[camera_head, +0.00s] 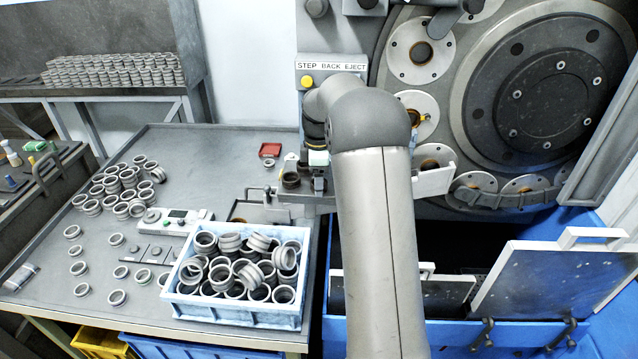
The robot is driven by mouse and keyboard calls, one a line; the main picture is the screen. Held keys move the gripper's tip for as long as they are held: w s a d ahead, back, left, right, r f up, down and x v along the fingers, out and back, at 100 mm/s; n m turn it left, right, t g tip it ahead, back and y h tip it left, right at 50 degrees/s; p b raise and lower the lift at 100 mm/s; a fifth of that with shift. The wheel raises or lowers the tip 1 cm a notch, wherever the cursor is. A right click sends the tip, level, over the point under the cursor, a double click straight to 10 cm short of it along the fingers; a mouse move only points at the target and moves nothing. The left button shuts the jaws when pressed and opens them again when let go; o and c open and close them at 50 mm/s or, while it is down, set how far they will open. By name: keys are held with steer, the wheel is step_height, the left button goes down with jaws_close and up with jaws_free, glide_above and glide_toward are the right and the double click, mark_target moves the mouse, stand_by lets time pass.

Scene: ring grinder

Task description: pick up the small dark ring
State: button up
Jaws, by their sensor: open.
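A small dark ring (291,181) sits on the metal fixture at the right rear edge of the grey table, left of the arm. My gripper (318,172) points down just right of the ring, partly hidden by my own arm and wrist. It looks empty and apart from the ring; the fingertips are too small to see clearly.
A blue-white crate (240,313) full of grey rings stands at the table's front right. Many loose rings lie on the table (165,268) at left. The grinder's large wheel (545,85) and blue tank (450,335) are at right.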

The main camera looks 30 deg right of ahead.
steer(key=c, duration=1.1)
